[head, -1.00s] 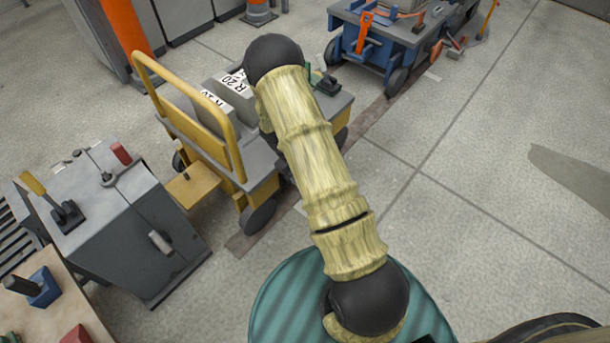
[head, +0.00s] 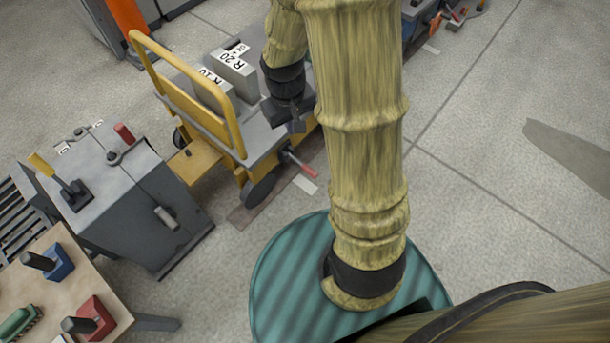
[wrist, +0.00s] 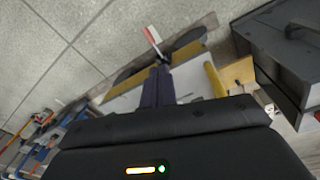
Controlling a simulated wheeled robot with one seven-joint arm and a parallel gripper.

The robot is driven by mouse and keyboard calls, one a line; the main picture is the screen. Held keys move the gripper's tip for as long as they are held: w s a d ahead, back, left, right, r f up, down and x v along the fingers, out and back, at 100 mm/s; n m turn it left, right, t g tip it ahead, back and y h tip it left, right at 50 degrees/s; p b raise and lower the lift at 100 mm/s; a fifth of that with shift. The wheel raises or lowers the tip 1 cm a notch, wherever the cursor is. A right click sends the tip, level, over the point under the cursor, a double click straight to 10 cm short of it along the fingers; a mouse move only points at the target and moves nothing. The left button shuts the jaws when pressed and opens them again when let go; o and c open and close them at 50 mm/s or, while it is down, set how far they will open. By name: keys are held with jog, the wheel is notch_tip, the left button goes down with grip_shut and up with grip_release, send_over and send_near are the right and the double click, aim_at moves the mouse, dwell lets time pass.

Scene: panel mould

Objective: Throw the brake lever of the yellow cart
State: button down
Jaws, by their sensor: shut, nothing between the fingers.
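The yellow cart (head: 199,112) stands left of centre in the head view, with a yellow push bar and a grey deck. Its brake lever (head: 302,166), a thin rod with a red end, sticks out low from the cart's near side toward the right. My gripper (head: 298,126) points down over the deck's near edge, above and slightly left of the lever. In the wrist view the dark fingers (wrist: 159,72) are together and empty. The red lever (wrist: 153,37) shows just beyond their tips, apart from them. The lever's base is partly hidden by the fingers there.
Grey blocks with labels (head: 236,74) stand on the cart's deck beside my gripper. A grey cabinet (head: 118,200) with levers stands at left, and a workbench (head: 60,285) with coloured handles at lower left. The floor (head: 480,190) right of the cart is clear.

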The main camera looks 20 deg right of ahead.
jog(key=s+a+r+m+t+p, duration=0.1)
jog(key=s+r+t, duration=0.1)
jog(key=s+r, duration=0.4)
jog(key=shift+s+a+r+y, duration=0.3)
jog(key=shift+a+r+y, duration=0.1)
jog(key=shift+r, duration=0.2)
jog(key=shift+w+d, duration=0.1)
jog(key=shift+w, duration=0.15)
